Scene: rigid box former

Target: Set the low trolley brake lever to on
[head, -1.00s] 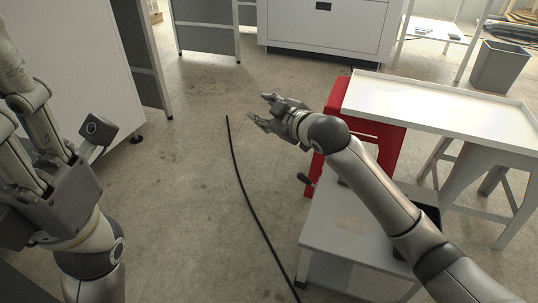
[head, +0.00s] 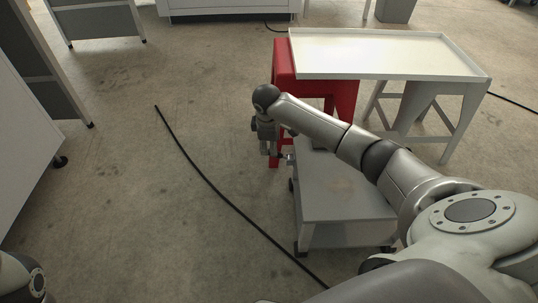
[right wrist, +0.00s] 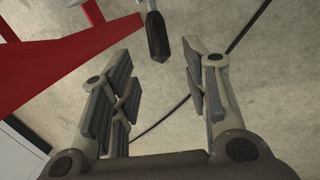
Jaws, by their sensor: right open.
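The low grey trolley (head: 345,205) stands on castors beside the red frame, its top bare. Its brake lever, with a black grip (right wrist: 157,38), shows at the top of the right wrist view, ahead of the jaws and near the gap between them. In the head view the lever is mostly hidden by my right gripper (head: 268,152), which points down at the trolley's far left corner. My right gripper (right wrist: 162,95) is open and empty. My left gripper is out of view.
A red stand (head: 284,62) and a white tray-topped table (head: 385,55) stand right behind the trolley. A black cable (head: 205,182) lies on the floor to the left. The floor left of the trolley is otherwise clear.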

